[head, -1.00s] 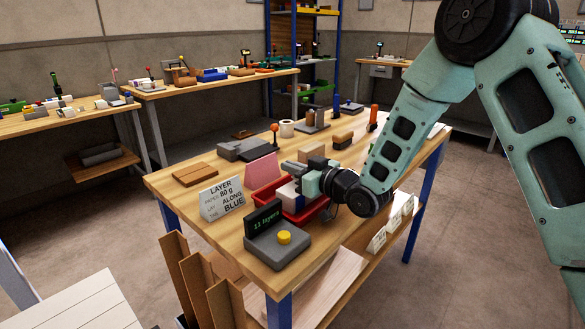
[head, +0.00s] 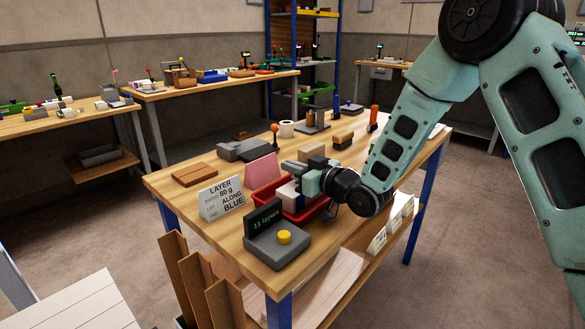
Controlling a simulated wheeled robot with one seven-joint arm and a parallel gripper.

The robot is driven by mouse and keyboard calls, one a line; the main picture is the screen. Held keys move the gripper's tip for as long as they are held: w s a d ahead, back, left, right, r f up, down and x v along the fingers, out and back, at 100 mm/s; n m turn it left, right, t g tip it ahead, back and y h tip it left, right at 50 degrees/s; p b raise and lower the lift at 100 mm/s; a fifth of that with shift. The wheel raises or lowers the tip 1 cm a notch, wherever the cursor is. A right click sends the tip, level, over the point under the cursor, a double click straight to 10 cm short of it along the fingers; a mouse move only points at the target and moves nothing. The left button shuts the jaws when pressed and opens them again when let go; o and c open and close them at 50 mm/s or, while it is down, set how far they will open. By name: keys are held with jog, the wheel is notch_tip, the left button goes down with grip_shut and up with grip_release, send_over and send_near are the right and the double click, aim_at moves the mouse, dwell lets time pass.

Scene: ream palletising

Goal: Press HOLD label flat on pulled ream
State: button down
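My gripper (head: 296,178) is over the red tray (head: 318,206) on the wooden workbench (head: 330,236), seen from the side. Whether its fingers are open or shut cannot be made out. A small white block-like thing (head: 288,191) shows in the tray just below the gripper; I cannot tell whether the gripper touches it, or whether it is the ream. No HOLD label can be made out. A pink sheet or panel (head: 262,170) stands tilted behind the tray.
A sign (head: 221,198) reading LAYER, 80 g, ALONG, BLUE stands at the bench's left front. A grey box with a display and yellow button (head: 284,237) is in front of the tray. Grey blocks (head: 243,149), brown boards (head: 194,174) and an orange-topped tool (head: 373,115) stand around.

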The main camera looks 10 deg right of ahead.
jog(key=shift+f+b, duration=0.35)
jog(key=shift+b, duration=0.1)
